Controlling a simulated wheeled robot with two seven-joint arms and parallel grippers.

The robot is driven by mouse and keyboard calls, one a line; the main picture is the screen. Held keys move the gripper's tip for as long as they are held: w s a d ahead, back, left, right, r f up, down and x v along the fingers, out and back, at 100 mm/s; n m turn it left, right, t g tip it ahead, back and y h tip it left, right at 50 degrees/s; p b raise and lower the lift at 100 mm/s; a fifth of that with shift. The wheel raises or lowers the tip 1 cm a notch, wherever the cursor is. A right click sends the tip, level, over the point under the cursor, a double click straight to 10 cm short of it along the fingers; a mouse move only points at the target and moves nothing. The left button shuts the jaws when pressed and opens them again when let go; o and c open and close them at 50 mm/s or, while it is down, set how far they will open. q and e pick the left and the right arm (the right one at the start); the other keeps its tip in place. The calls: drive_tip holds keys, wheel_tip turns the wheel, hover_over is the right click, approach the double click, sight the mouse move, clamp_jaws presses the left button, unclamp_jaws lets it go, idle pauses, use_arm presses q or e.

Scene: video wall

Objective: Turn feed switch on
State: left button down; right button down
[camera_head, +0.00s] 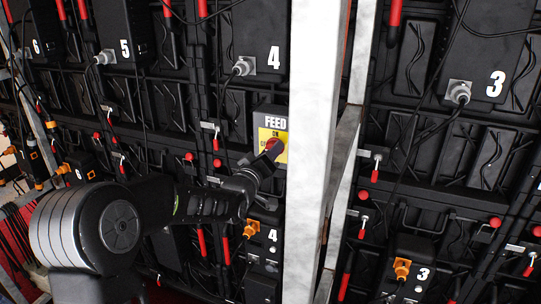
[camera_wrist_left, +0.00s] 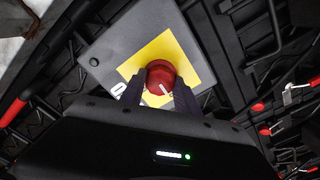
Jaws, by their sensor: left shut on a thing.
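The feed switch is a grey box (camera_head: 272,112) labelled FEED with a yellow plate (camera_head: 282,154) and a red rotary knob, on the black wall left of a pale post. My left gripper (camera_head: 268,156) reaches it from the lower left and partly covers the knob and the OFF lettering. In the left wrist view the two dark fingers (camera_wrist_left: 160,92) are shut on the red knob (camera_wrist_left: 160,72), one on each side. A white mark on the knob points down and to the right in that view. My right gripper is not in view.
A pale metal post (camera_head: 313,150) stands just right of the switch. Black panels numbered 3 to 6 carry grey connectors (camera_head: 244,66), hanging cables and red handles (camera_head: 396,12). Units with orange plugs (camera_head: 402,268) sit lower down.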

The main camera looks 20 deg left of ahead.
use_arm(q)
drive_tip(key=shift+m+b, duration=6.9)
drive_tip(key=shift+m, duration=1.8)
drive_tip(key=c, duration=0.9)
unclamp_jaws()
drive_tip(key=shift+s+d, duration=0.15)
drive_tip(key=shift+s, duration=1.8)
drive_tip(key=shift+s+d, duration=0.1)
drive_tip(key=shift+s, duration=1.85)
